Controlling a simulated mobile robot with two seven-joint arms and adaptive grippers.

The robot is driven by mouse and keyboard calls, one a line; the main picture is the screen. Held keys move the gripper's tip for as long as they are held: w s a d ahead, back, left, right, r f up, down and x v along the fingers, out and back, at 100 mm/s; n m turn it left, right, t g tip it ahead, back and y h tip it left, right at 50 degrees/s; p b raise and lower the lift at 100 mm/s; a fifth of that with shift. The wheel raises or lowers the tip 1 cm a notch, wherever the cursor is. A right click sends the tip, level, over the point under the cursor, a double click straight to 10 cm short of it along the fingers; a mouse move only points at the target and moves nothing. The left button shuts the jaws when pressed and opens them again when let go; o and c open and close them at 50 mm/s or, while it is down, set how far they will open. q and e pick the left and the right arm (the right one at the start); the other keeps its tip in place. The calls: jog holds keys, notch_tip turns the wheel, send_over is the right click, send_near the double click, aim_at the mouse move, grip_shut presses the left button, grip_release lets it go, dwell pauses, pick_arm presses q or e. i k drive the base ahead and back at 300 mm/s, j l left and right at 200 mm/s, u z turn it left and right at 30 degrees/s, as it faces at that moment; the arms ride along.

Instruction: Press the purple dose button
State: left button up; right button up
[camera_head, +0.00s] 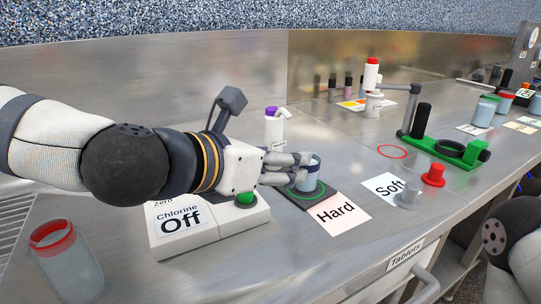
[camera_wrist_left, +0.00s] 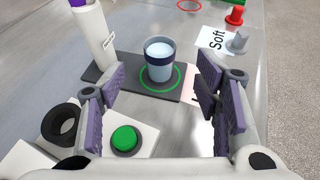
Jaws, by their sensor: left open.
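The purple dose button (camera_head: 271,111) tops a white dispenser bottle (camera_head: 273,133) with a side spout, standing behind my left gripper. In the left wrist view only the button's lower edge (camera_wrist_left: 78,3) shows, at the top left, above the white bottle (camera_wrist_left: 92,32). My left gripper (camera_head: 292,168) is open and empty, fingers spread in the wrist view (camera_wrist_left: 160,100). A cup of pale blue liquid (camera_wrist_left: 159,66) stands on a black pad inside a green ring, just beyond the fingertips. My right gripper is not in view.
A white box labelled "Chlorine Off" (camera_head: 182,232) with a green button (camera_wrist_left: 124,138) lies below my left gripper. A red-topped jar (camera_head: 68,262) stands front left. "Hard" (camera_head: 338,214) and "Soft" (camera_head: 384,186) cards, a red knob (camera_head: 433,175) and a green stand (camera_head: 450,153) lie right.

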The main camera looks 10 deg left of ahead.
aim_at(270, 110)
jog(key=k, duration=1)
